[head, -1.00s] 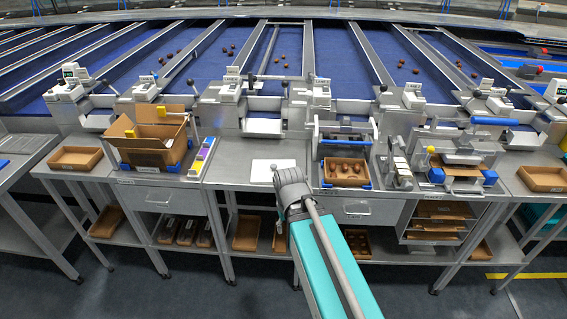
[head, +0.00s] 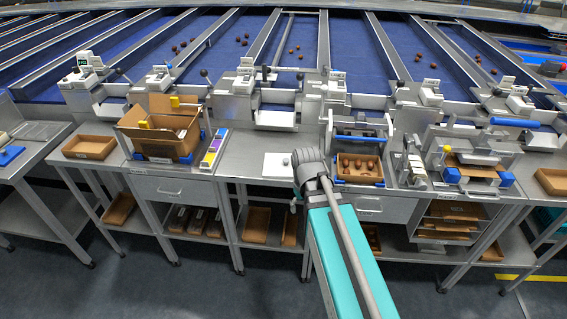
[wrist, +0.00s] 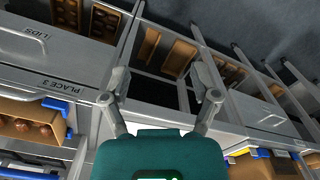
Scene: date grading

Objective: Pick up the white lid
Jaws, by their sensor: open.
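A flat white square (head: 277,166) lies on the grey bench just left of my wrist in the head view. It may be the white lid, but I cannot tell for sure. In the wrist view, a bit of white (wrist: 150,128) shows between the finger bases, mostly hidden by my gripper's body. My gripper (wrist: 160,88) is open and empty, its two fingers wide apart over the bench's front edge. In the head view my fingertips are hidden behind my wrist. A shut drawer front marked LIDS (wrist: 42,38) is at the wrist view's upper left.
A blue-cornered tray of dates (head: 359,180) sits right of my arm. An open cardboard box (head: 160,147) and a strip of coloured blocks (head: 214,149) stand to the left. Brown trays (head: 256,225) lie on the lower shelf. Metal chutes line the bench's back.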

